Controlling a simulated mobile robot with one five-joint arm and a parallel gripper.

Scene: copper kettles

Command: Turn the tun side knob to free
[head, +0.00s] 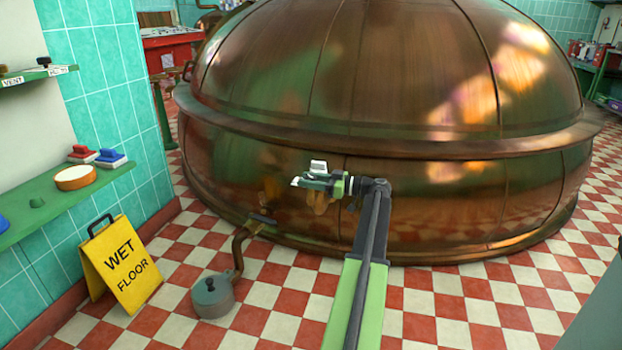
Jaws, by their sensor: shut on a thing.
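The copper tun (440,205) fills the middle of the head view, with a domed top and a broad rim. My gripper (298,182) is in front of the tun's lower side wall, its pale fingertips pointing left. It is shut on what I take to be the tun side knob. The knob is hidden by the jaws, so its turn position and any marks around it cannot be read. A brownish shape just below my gripper may be its reflection in the copper.
A bent pipe (238,250) runs from the tun's base to a grey pot (213,296) on the checked floor. A yellow wet-floor sign (122,262) stands left. Green shelves (75,202) hold brushes and a round tub (75,178).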

